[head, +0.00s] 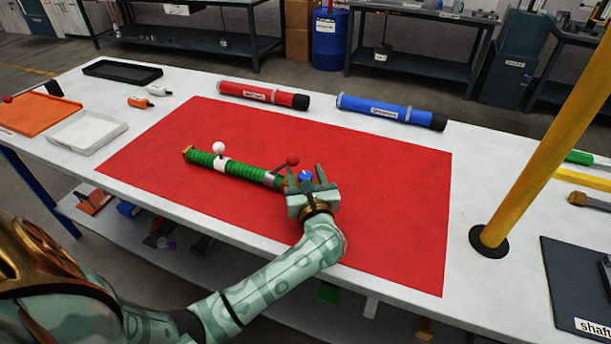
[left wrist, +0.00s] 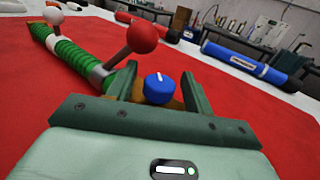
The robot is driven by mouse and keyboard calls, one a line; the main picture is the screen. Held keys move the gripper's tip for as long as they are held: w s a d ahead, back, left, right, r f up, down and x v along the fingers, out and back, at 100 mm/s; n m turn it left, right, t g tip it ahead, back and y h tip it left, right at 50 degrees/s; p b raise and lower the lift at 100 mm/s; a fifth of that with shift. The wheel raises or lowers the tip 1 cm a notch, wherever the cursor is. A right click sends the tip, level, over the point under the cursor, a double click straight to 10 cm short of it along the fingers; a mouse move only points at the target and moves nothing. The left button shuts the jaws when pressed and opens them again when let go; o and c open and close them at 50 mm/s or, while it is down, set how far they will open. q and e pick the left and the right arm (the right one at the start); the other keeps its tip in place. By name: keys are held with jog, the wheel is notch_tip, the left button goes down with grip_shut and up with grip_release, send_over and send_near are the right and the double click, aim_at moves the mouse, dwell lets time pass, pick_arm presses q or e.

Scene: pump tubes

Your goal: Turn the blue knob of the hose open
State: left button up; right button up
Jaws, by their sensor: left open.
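The green ribbed hose (head: 240,167) lies on the red mat (head: 400,190). It has a white ball (head: 218,148) near its left end and a red ball lever (head: 292,160) near its right end. The blue knob (head: 305,175) is at the hose's right end; in the left wrist view the knob (left wrist: 158,88) shows a white mark on top. My left gripper (head: 305,183) is open at this end, with the knob between its two fingers in the left wrist view (left wrist: 160,90). I cannot tell whether the fingers touch it. My right gripper is not in view.
A red tube (head: 255,93) and a blue tube (head: 385,110) lie along the table's back edge. A yellow post (head: 545,130) stands at the right. Orange and white trays (head: 88,133) are at the left. The mat's right side is clear.

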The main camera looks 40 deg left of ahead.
pick_arm(q)
jog(key=c, duration=1)
jog(key=shift+o, duration=0.2)
